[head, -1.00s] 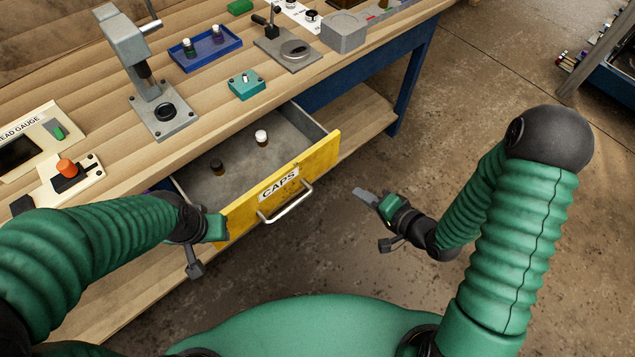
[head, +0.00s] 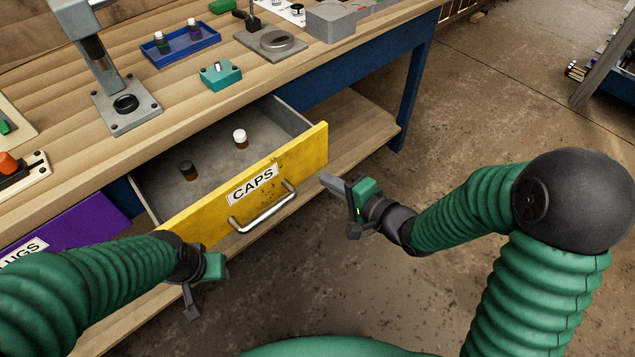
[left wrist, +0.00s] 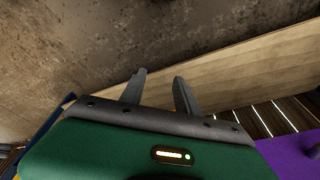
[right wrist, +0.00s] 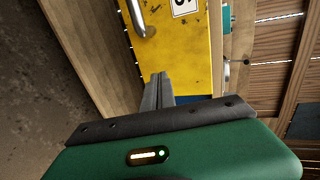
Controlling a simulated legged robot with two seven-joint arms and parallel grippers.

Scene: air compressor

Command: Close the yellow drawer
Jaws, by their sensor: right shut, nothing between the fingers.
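The yellow drawer (head: 290,163), labelled CAPS with a metal bar handle (head: 262,208), stands open from the bench. My right gripper (head: 326,181) is shut and empty, just right of the drawer's front. In the right wrist view its fingers (right wrist: 158,90) point at the yellow front (right wrist: 180,65); I cannot tell whether they touch it. My left gripper (head: 208,285) is low at the front's left end. In the left wrist view its fingers (left wrist: 158,85) are apart with nothing between them.
A purple drawer (head: 70,232) is at the left, partly behind my left arm. The wooden bench top (head: 190,105) holds a press (head: 105,75), a blue tray (head: 180,42) and a teal block (head: 222,75). A lower shelf (head: 350,125) runs beneath.

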